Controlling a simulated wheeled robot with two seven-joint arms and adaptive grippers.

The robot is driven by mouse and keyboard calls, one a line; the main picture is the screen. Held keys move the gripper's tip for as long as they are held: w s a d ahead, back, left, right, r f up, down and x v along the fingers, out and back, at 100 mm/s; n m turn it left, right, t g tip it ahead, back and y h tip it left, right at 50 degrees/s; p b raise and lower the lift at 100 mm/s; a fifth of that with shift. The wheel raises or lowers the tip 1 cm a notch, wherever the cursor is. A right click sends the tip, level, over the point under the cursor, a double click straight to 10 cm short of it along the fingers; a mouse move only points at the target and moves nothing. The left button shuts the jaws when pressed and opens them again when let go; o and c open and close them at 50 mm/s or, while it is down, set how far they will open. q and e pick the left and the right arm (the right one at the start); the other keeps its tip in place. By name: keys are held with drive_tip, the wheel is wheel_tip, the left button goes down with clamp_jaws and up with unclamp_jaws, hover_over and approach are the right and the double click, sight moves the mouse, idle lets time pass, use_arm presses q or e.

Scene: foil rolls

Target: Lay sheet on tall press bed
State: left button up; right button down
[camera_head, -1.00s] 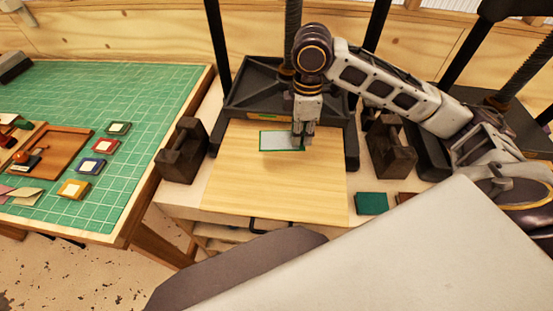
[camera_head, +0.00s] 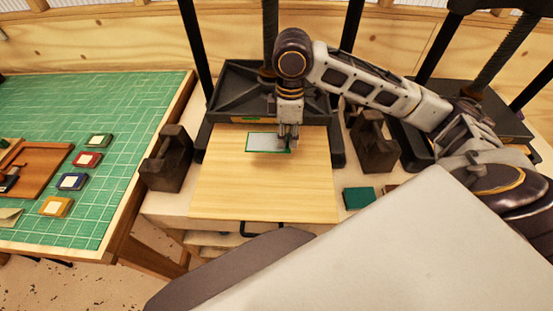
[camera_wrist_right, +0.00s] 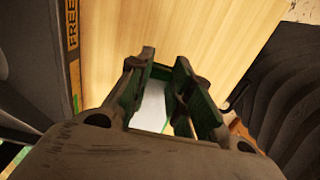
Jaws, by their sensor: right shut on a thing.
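The sheet (camera_head: 264,142) is a small pale grey rectangle with a green edge. My right gripper (camera_head: 287,149) is shut on its right end in the head view. The sheet is over the far part of a light wooden board (camera_head: 262,190) at the front of a black press (camera_head: 235,85). I cannot tell whether it touches the board. In the right wrist view the pale sheet (camera_wrist_right: 152,108) shows between the fingers (camera_wrist_right: 160,88), with the wooden board (camera_wrist_right: 200,35) beyond. My left gripper is out of view.
Dark stands are left (camera_head: 170,160) and right (camera_head: 374,142) of the board. A green block (camera_head: 358,198) lies at its right. A second press (camera_head: 470,115) stands at the right. A green cutting mat (camera_head: 120,115) with several small coloured frames is at the left.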

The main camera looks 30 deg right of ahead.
hover_over(286, 164)
drive_tip(key=shift+f, duration=2.8)
drive_tip(key=shift+d+f, duration=0.1)
drive_tip(key=shift+f, duration=1.75)
drive_tip(key=c, duration=1.3)
unclamp_jaws()
drive_tip(key=shift+f, duration=0.1)
wheel_tip(286, 164, up, 12)
drive_tip(key=shift+r, duration=0.1)
